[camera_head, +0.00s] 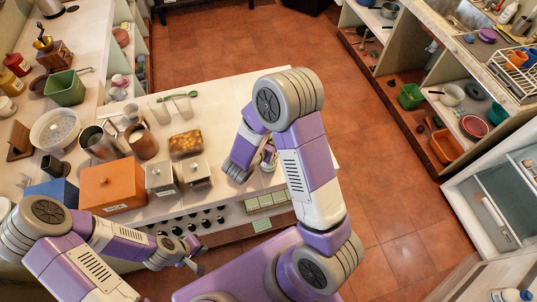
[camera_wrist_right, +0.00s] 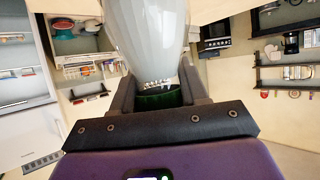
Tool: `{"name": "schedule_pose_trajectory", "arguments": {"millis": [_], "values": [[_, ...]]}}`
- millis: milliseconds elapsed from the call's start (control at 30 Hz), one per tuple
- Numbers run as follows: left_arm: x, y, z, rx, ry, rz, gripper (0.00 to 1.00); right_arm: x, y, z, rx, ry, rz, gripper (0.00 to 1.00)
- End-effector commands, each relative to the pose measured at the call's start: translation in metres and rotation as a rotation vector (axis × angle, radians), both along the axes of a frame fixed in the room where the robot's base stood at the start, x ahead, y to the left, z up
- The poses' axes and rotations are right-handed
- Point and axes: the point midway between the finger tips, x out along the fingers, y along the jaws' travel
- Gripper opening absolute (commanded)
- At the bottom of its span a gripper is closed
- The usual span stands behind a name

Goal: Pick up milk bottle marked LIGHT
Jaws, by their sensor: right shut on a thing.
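In the right wrist view a pale, whitish bottle-shaped thing (camera_wrist_right: 148,40) stands between the two fingers of my right gripper (camera_wrist_right: 158,97). A dark green band shows low on it, between the fingers. No word such as LIGHT can be read on it, so I cannot tell which bottle it is. In the head view my right gripper (camera_head: 240,167) is over the counter's right part, and my arm hides much of what it holds. My left gripper (camera_head: 194,256) is in front of the counter, low, with its fingers apart and nothing between them.
The counter (camera_head: 225,112) holds an orange box (camera_head: 112,186), two metal canisters, a colander (camera_head: 55,130) and a green bin (camera_head: 65,87). Shelves with bowls (camera_head: 452,95) stand at right. An open white cabinet (camera_head: 497,215) is at lower right. The tiled floor between is clear.

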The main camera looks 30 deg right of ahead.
Motion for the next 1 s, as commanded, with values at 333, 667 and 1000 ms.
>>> {"name": "schedule_pose_trajectory", "arguments": {"millis": [333,667,1000], "values": [[0.000,0.000,0.000,0.000,0.000,0.000,0.00,0.000,0.000,0.001,-0.001,-0.002,0.000,0.00],[0.000,0.000,0.001,0.000,0.000,0.000,0.00,0.000,0.000,0.004,-0.001,-0.002,0.000,0.00],[0.000,0.000,0.003,0.000,0.000,0.000,0.00,0.001,0.000,0.024,-0.001,-0.005,0.000,0.00]]}}
